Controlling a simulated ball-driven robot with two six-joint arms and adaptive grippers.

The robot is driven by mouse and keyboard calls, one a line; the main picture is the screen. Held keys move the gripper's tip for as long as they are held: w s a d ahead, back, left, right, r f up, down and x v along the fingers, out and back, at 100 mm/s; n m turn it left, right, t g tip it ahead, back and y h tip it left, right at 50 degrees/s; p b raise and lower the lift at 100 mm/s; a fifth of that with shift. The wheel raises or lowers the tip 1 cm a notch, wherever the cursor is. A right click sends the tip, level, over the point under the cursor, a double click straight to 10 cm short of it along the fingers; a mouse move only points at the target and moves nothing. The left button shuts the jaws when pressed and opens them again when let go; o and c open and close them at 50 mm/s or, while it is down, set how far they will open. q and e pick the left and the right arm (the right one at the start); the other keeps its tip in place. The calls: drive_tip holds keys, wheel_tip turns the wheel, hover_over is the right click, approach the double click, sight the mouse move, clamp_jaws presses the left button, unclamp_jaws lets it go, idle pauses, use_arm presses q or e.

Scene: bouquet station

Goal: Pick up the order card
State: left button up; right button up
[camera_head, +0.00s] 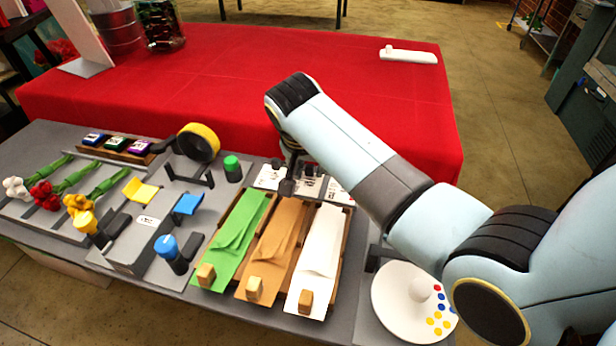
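Small white cards with dark print stand or lie in a row behind the paper trays; one is the left card (271,177), and another is the right card (338,192). I cannot tell which is the order card. My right gripper (298,186) points down at this row, between the left and right cards, and partly covers the middle one. Its fingers are small and dark against the cards, so I cannot tell whether they are open or touching a card. My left gripper is not in view.
Trays hold green paper (238,235), brown paper (273,247) and white paper (320,255), with wooden blocks on their front ends. A tape roll (198,143) and flowers (45,194) are left. A white round plate (398,308) is right. The red table (230,75) is mostly clear.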

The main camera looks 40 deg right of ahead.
drive_tip(key=c, duration=0.5)
drive_tip(key=shift+r, duration=0.15)
